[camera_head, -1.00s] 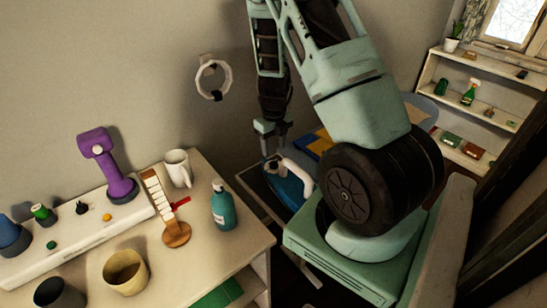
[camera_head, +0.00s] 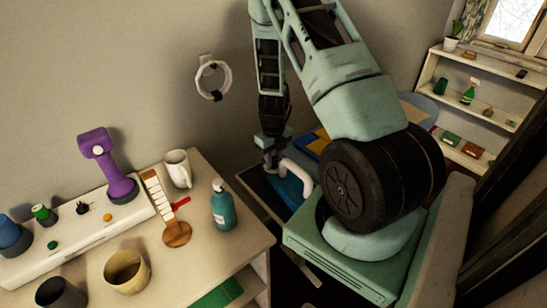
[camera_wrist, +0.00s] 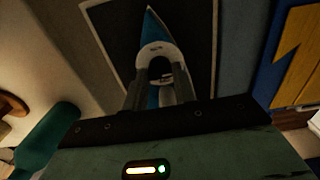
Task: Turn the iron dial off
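The iron has a blue body and a white handle (camera_head: 300,174). It rests on a dark board with a light edge, partly hidden by my arm in the head view. In the wrist view, the iron's pointed blue tip (camera_wrist: 152,27) faces the top, with its pale upper part (camera_wrist: 160,48) below it. My gripper (camera_head: 270,166) points down close to the iron. In the wrist view my gripper's fingers (camera_wrist: 159,82) are apart, over the pale part, with a dark gap between them. Contact cannot be told. I cannot make out the dial.
A white table (camera_head: 225,251) at left holds a teal bottle (camera_head: 224,208), a white mug (camera_head: 178,168), a wooden guitar-like object (camera_head: 175,231) and a purple device (camera_head: 116,170). A white ring (camera_head: 214,78) hangs on the wall. Shelves (camera_head: 470,66) stand at back right.

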